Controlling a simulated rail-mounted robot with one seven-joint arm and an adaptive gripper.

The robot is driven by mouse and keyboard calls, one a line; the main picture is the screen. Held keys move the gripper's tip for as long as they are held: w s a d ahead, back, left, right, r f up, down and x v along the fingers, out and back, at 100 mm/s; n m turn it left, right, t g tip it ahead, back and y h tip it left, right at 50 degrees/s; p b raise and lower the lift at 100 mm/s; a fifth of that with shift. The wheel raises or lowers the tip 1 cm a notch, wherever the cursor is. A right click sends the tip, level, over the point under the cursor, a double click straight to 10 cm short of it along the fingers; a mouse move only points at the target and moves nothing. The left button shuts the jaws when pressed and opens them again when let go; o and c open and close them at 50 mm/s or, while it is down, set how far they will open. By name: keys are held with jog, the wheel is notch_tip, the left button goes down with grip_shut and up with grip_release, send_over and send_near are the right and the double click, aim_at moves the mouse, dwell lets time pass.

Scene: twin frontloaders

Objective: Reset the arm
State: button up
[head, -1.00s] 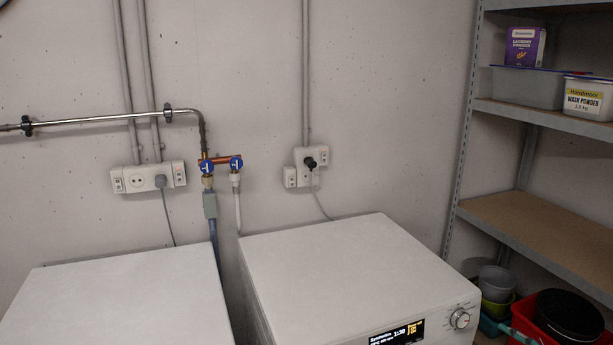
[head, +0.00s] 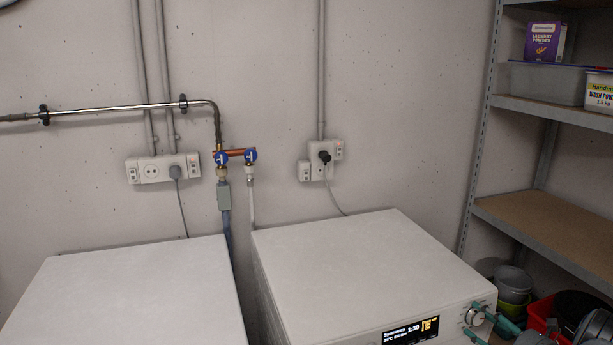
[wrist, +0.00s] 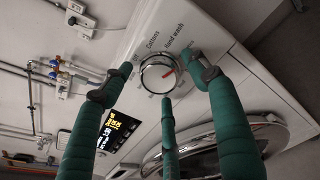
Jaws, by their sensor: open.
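My gripper (head: 478,321) has teal fingers with dark grey joints. It is at the front right corner of the right washing machine (head: 350,270). In the wrist view my gripper (wrist: 158,66) is open, its fingers spread around the round program knob (wrist: 157,74). The knob (head: 475,318) is partly covered by a finger in the head view. I cannot tell whether any finger touches it. The lit display (wrist: 117,131) also shows in the head view (head: 411,331).
A second white machine (head: 140,300) stands to the left. Pipes and blue-handled valves (head: 236,156) run along the wall behind. A metal shelf (head: 550,230) with boxes stands at the right. A red tub (head: 541,313) and buckets sit low beside my gripper. The machine tops are clear.

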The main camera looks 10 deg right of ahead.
jog(key=n, duration=0.3)
jog(key=shift+s+d+b, duration=0.1)
jog(key=shift+b, duration=0.3)
jog(key=n+b, duration=0.1)
jog(key=n, duration=0.9)
jog(key=shift+r+n+h+b, duration=0.1)
jog(key=shift+n+h+b, duration=0.2)
jog(key=shift+n+h, duration=0.1)
jog(key=shift+r, duration=0.1)
